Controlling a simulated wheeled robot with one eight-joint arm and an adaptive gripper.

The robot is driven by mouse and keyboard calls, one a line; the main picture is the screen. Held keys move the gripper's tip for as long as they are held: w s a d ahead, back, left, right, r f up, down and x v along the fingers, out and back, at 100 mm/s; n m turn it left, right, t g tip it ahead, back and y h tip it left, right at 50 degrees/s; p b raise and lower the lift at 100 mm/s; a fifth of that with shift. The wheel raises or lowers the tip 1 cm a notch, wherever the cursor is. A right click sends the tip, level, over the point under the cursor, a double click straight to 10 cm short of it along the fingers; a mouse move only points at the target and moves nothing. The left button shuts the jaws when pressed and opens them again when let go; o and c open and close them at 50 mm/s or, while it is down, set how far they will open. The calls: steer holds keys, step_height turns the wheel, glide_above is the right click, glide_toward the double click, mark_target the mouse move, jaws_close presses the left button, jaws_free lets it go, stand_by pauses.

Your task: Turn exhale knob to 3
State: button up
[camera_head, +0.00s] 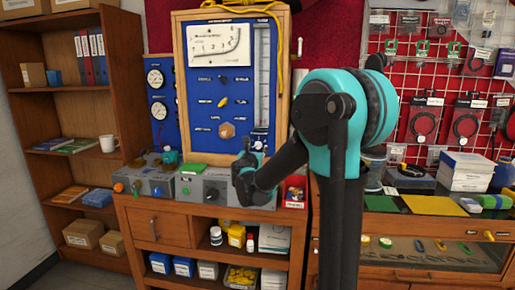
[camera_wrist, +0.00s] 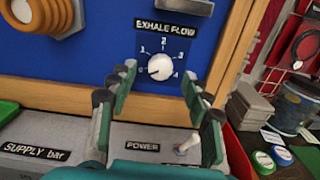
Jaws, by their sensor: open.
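The exhale knob (camera_wrist: 160,67) is a small white round knob on a blue square under the label EXHALE FLOW. Its scale runs from 0 at the lower left to 4 at the lower right. A small dark mark on it seems to face left, towards 0, but is too small to read surely. My gripper (camera_wrist: 160,84) is open and empty, its green and dark fingers spread on either side below the knob, apart from it. In the head view my gripper (camera_head: 246,168) is in front of the panel's lower right corner, just below the small exhale dial (camera_head: 258,144).
The blue panel (camera_head: 205,110) has a wooden frame, with a hexagonal brass knob (camera_head: 227,130) left of the exhale dial. Grey boxes (camera_head: 150,184) stand below it, one labelled POWER with a toggle switch (camera_wrist: 188,144). A red box (camera_head: 295,191) stands at the right.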

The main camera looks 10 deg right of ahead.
mark_target(258, 146)
steer(key=shift+x, duration=1.6)
jaws_close()
